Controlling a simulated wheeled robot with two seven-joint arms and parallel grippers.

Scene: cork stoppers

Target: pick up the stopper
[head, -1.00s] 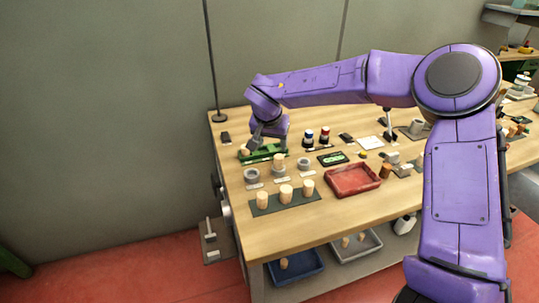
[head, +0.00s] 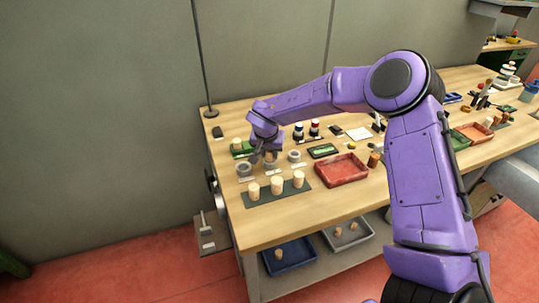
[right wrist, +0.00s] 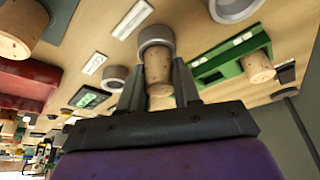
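My right gripper (head: 266,154) is over the middle grey ring (head: 270,169) on the workbench. In the right wrist view the fingers (right wrist: 158,82) are shut on a tan cork stopper (right wrist: 158,70). The held stopper's narrower end points at the grey ring (right wrist: 155,36); I cannot tell whether it touches or enters it. Another stopper (head: 237,144) stands in the green rack (head: 243,153), which also shows in the right wrist view (right wrist: 232,55). Three larger stoppers (head: 277,185) stand on a dark mat (head: 287,200). My left gripper is not in view.
Two more grey rings (head: 244,170) flank the middle one, with small white labels in front. A red tray (head: 345,181) lies to the right. Behind stand small dark-and-red jars (head: 314,128). A blue tray (head: 290,268) sits on the lower shelf.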

